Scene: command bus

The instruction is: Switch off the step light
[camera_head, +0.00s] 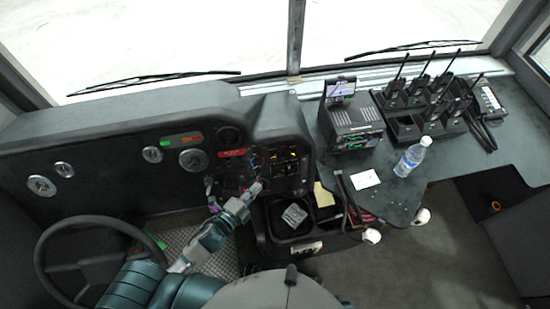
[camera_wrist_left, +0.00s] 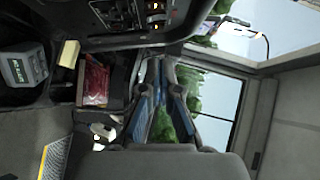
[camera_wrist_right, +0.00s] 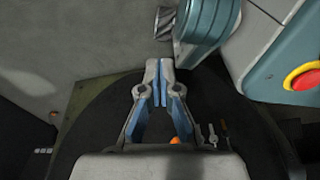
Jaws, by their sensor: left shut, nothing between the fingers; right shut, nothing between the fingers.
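The dashboard switch panel (camera_head: 283,160) carries several small switches and glowing amber indicators. It also shows sideways at the top of the left wrist view (camera_wrist_left: 128,12). I cannot tell which switch is for the step light. My left gripper (camera_head: 256,187) is at the lower edge of this panel in the head view and hides part of it. In the left wrist view its fingers (camera_wrist_left: 163,64) are shut and empty. My right gripper is not seen in the head view. In the right wrist view its fingers (camera_wrist_right: 158,64) are shut and empty, away from the panel.
A steering wheel (camera_head: 43,262) stands at the left. Below the panel is an open bin (camera_head: 262,224) holding a grey box (camera_head: 294,215). The side counter (camera_head: 400,198) carries a bottle (camera_head: 411,158), a black device (camera_head: 352,125) and several radios (camera_head: 432,122).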

